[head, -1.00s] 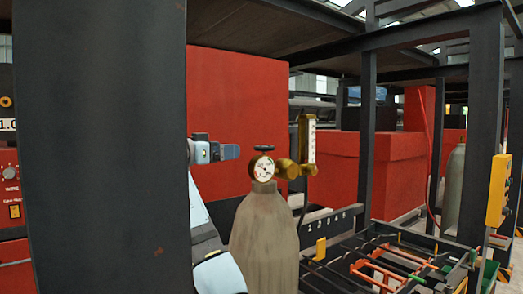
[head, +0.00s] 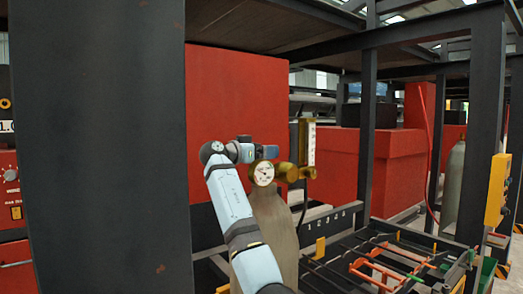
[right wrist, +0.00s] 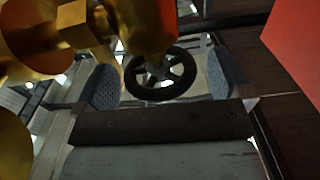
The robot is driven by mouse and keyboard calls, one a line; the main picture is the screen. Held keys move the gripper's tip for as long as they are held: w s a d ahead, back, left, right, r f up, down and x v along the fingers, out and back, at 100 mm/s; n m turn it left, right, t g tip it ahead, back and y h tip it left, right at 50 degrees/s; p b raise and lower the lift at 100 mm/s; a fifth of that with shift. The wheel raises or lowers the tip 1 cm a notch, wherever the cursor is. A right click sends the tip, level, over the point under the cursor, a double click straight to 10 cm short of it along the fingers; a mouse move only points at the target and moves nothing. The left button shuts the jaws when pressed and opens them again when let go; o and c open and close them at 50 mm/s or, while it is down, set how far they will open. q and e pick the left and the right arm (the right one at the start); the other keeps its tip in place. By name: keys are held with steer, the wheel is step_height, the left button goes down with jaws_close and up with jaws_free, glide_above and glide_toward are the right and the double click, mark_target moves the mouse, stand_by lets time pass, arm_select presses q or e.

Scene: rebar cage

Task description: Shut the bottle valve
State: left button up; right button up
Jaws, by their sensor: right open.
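The grey gas bottle (head: 272,225) stands upright, partly hidden by my right arm. A brass regulator with a round white gauge (head: 262,173) sits on its top. The valve is a black spoked handwheel (right wrist: 160,73), clear in the right wrist view and hidden behind the gripper in the head view. My right gripper (head: 268,152) is at the bottle top, just above the gauge. In the right wrist view the right gripper (right wrist: 164,82) is open, with a grey ribbed pad on each side of the handwheel and visible gaps. My left gripper is not in view.
A flow meter tube (head: 307,148) stands right of the gauge. A dark post (head: 100,150) fills the left side. A red panel (head: 235,95) stands behind the bottle. A rack with orange tools (head: 380,270) is at the lower right.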

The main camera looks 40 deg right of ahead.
steer(key=shift+c, duration=0.4)
steer(key=c, duration=0.8)
steer(key=shift+c, duration=0.2)
steer(key=shift+g, duration=0.3)
steer(key=shift+w+r+m+g+y, duration=0.15)
steer(key=shift+m+g+y, duration=0.15)
steer(key=shift+m+g, duration=0.7)
steer(key=m+g+p, duration=0.1)
steer(key=g, duration=0.1)
steer(key=shift+g+y, duration=0.3)
steer(key=shift+y, duration=0.1)
steer(key=shift+w+d+m+g+y+p, duration=0.1)
steer(key=shift+m+g+y+p, duration=0.7)
steer(key=shift+m+g, duration=0.35)
steer(key=shift+w+m+g+y+p, duration=0.1)
steer(key=shift+m+g+y+p, duration=0.75)
steer(key=shift+g, duration=0.5)
steer(key=shift+m+g+y, duration=0.25)
steer(key=shift+m+g, duration=0.25)
